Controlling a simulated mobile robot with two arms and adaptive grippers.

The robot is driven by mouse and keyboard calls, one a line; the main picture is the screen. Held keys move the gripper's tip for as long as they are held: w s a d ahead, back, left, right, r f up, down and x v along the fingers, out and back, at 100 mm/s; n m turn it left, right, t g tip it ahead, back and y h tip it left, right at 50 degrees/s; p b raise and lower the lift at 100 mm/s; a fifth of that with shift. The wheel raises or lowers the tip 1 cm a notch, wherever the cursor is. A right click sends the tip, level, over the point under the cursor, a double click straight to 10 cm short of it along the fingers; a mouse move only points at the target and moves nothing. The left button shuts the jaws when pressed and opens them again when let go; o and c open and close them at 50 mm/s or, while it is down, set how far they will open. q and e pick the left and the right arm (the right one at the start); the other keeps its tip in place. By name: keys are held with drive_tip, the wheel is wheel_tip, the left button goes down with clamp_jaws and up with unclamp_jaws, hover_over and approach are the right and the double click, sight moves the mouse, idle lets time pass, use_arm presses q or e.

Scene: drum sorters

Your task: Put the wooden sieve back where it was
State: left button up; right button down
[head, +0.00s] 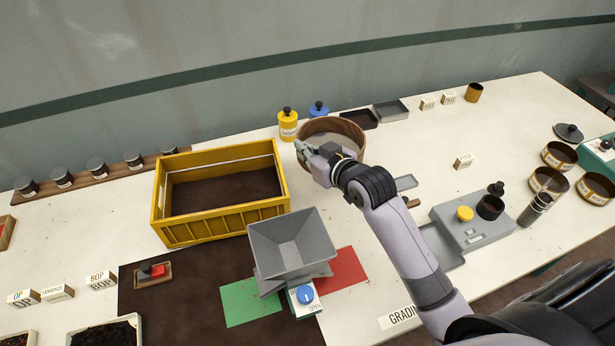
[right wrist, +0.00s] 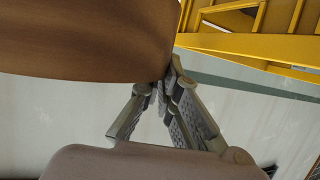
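The wooden sieve (head: 352,128) is a round brown hoop with a pale inside, at the back middle of the table in the head view. It is just right of the yellow crate. My right gripper (head: 303,151) is at the left side of its rim and partly covers it. In the right wrist view, the sieve's brown wall (right wrist: 85,35) fills the upper left. The gripper's fingers (right wrist: 168,82) come together at the edge of that wall and appear shut on it. Whether the sieve touches the table is hidden. My left gripper is not in view.
The yellow crate (head: 163,197) holds dark soil. A yellow bottle (head: 288,126) and a blue-capped bottle (head: 318,111) stand behind the sieve. A grey hopper (head: 290,243) stands in front. Dark and grey trays (head: 391,111) lie to its right.

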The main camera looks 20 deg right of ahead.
wheel_tip(320, 180, down, 10)
drive_tip(key=shift+r, duration=0.25)
drive_tip(key=shift+f, duration=0.1)
drive_tip(key=c, duration=2.3)
unclamp_jaws()
drive_tip(key=shift+f, duration=0.1)
drive_tip(key=o, duration=0.5)
drive_tip(key=shift+r, duration=0.25)
drive_tip(key=shift+s, duration=0.45)
drive_tip(key=b+v, duration=0.1)
drive_tip(key=v, duration=1)
